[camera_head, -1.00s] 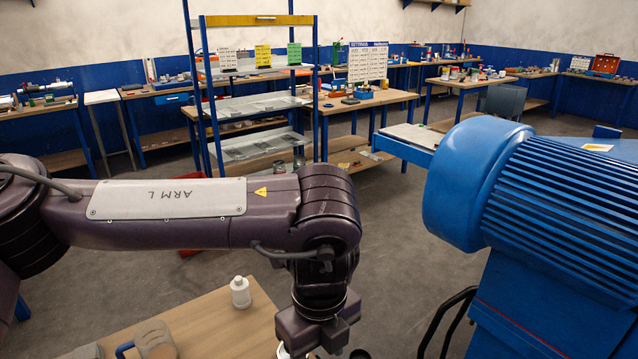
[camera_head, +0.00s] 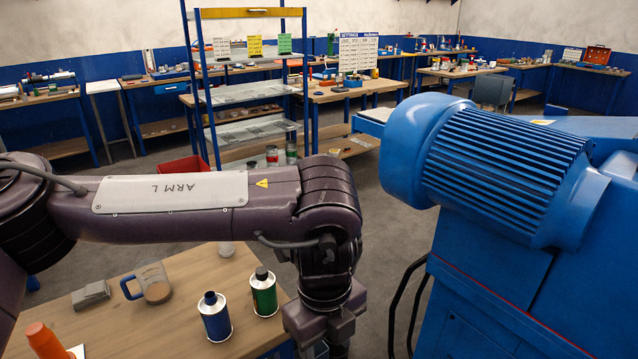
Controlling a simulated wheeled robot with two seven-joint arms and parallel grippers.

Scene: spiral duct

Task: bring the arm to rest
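My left arm (camera_head: 170,195), marked ARM L, reaches in from the left edge and bends downward at its elbow. My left gripper (camera_head: 322,335) hangs at the bottom of the picture, just off the right edge of the wooden table. Its body shows, but its fingers are hidden or cut off, so I cannot tell whether it is open. A green can (camera_head: 264,292) and a blue can (camera_head: 214,316) stand upright on the table to the left of it. My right gripper is not in view.
A large blue motor machine (camera_head: 500,165) stands close on the right. A shelf rack (camera_head: 250,102) stands behind; grey floor lies between.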

